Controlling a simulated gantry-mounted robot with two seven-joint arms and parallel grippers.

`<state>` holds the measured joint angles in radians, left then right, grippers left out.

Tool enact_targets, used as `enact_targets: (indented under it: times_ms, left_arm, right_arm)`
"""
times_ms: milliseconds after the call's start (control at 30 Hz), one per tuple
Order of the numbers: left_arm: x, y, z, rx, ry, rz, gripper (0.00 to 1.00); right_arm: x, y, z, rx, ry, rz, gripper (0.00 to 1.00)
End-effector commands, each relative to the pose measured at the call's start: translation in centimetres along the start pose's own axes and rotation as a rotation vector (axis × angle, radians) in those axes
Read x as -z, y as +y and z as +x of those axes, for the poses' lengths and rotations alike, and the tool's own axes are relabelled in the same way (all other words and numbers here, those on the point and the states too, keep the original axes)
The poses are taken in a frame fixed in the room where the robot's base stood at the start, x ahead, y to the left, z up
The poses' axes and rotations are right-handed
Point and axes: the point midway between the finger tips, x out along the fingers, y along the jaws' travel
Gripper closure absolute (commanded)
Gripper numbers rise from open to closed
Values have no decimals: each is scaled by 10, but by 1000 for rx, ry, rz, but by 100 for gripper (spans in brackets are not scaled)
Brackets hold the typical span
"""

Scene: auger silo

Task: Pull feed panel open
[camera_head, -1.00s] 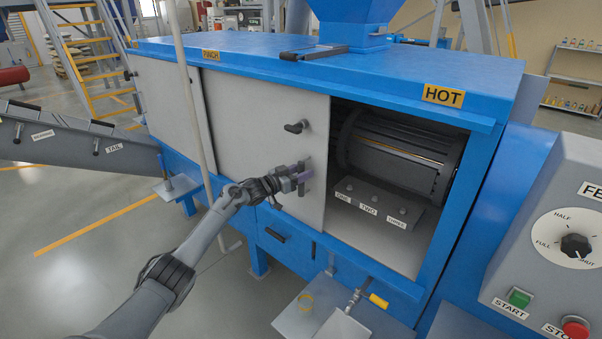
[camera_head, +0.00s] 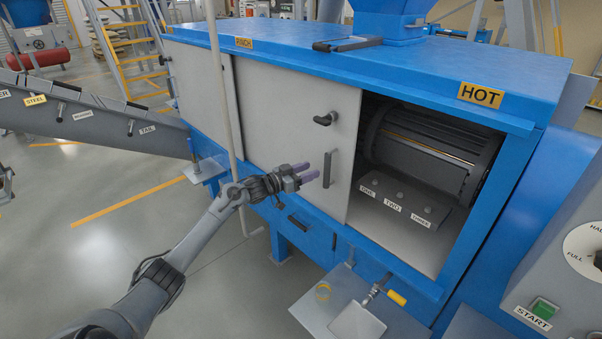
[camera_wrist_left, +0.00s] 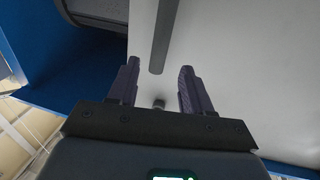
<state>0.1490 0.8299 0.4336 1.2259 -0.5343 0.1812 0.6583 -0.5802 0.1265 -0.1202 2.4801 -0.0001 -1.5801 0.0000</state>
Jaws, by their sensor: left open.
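The light grey feed panel (camera_head: 285,125) is on the front of the blue machine. It stands to the left of an open bay, with its right edge beside the opening. A dark upright bar handle (camera_head: 328,168) is on the panel, below a black turn knob (camera_head: 325,118). My left gripper (camera_head: 308,173) is open and empty in front of the panel, just left of the handle in the head view. In the left wrist view, the handle (camera_wrist_left: 163,35) lies ahead of the open fingertips (camera_wrist_left: 160,68), apart from them.
The open bay holds a dark drum (camera_head: 425,150) and a bracket (camera_head: 405,200) labelled ONE, TWO, THREE. A pale upright pole (camera_head: 224,110) stands before the panel's left part. A tray (camera_head: 355,312) juts out low in front. A control box (camera_head: 560,265) is at the right.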

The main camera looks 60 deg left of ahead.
Motion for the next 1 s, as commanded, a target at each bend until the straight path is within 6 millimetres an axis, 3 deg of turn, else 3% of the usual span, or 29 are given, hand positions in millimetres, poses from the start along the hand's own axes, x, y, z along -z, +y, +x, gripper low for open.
enact_targets:
  times_ms: [300, 833, 933, 1000]
  left_arm:
    - [0, 0, -21, 1, 0, -1, 51]
    - [-1, 0, -23, 0, -2, -1, 51]
    - [-11, 0, -26, 0, -18, -3, 51]
    - [-28, 3, -31, -1, -40, -14, 51]
  right_arm:
    - [1, -1, -2, 5, 1, 6, 57]
    - [1, -2, -2, 7, 1, 9, 57]
    - [1, -2, -2, 6, 1, 8, 57]
    - [1, -1, -2, 5, 1, 7, 57]
